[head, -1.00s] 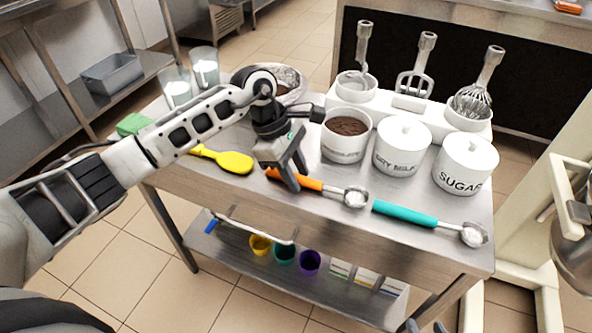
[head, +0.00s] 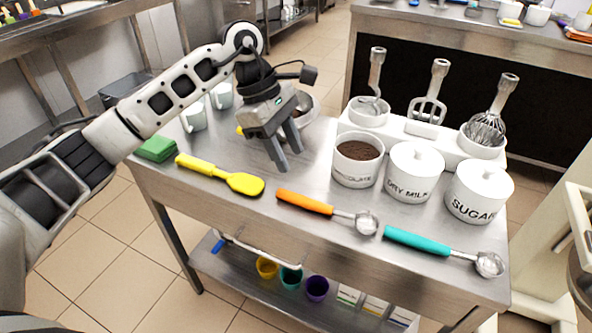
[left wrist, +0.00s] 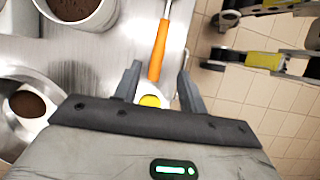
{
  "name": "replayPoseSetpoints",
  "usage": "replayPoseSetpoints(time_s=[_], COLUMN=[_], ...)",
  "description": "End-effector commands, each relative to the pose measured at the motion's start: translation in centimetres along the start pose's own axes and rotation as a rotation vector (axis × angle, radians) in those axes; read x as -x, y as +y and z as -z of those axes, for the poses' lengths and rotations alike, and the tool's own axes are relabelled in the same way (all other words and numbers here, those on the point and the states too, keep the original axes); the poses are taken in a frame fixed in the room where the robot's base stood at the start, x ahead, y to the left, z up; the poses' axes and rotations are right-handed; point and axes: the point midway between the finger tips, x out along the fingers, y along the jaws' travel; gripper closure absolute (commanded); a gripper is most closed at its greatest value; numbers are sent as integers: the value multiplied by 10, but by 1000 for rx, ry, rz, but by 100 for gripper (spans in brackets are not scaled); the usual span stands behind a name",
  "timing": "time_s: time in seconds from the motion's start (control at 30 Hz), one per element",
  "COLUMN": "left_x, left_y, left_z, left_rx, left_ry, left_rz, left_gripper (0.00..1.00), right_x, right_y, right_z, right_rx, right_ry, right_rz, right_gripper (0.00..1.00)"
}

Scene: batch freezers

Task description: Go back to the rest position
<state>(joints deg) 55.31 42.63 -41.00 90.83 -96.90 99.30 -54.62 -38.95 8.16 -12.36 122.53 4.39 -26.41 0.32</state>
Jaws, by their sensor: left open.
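My left gripper (head: 285,150) is open and empty above the steel table (head: 310,180), behind the yellow spatula (head: 222,177) and the orange-handled scoop (head: 328,211). In the left wrist view its two fingers (left wrist: 157,88) stand apart, with the scoop's orange handle (left wrist: 158,50) beyond them and the spatula's yellow tip (left wrist: 150,101) between them. The scoop lies on the table, apart from the fingers. My right gripper cannot be made out in the head view.
An open chocolate jar (head: 357,160), a dry milk jar (head: 414,172) and a sugar jar (head: 478,192) stand to the right. A teal-handled scoop (head: 440,250) lies in front. A metal bowl (head: 304,110) stands behind my gripper. White cups (head: 194,117) and a green sponge (head: 156,149) are at the left.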

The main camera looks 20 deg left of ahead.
Motion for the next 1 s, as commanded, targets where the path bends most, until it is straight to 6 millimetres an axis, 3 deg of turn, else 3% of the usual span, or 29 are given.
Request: replayPoseSetpoints(time_s=[0.2,0.7,0.77,0.83,0.93,1.0], left_x=[12,6,-2,-16,-31,-27], left_y=[0,-1,-2,-4,-13,-20], left_z=[0,-6,-20,-49,-111,-154], left_rx=[1,0,1,12,84,189], left_ry=[0,-29,-92,-225,-538,-797], left_rz=[1,-2,-9,-25,-38,-33], left_gripper=[58,58,58,58,58,58], right_x=[0,1,1,1,1,1], right_y=[0,0,0,0,0,0], right_z=[0,1,1,1,0,1], right_rx=[-3,-5,-5,-5,-5,-5], right_ry=[1,3,2,3,2,2], right_rz=[0,-1,-1,-1,-1,-1], right_gripper=[64,64,64,64,64,64])
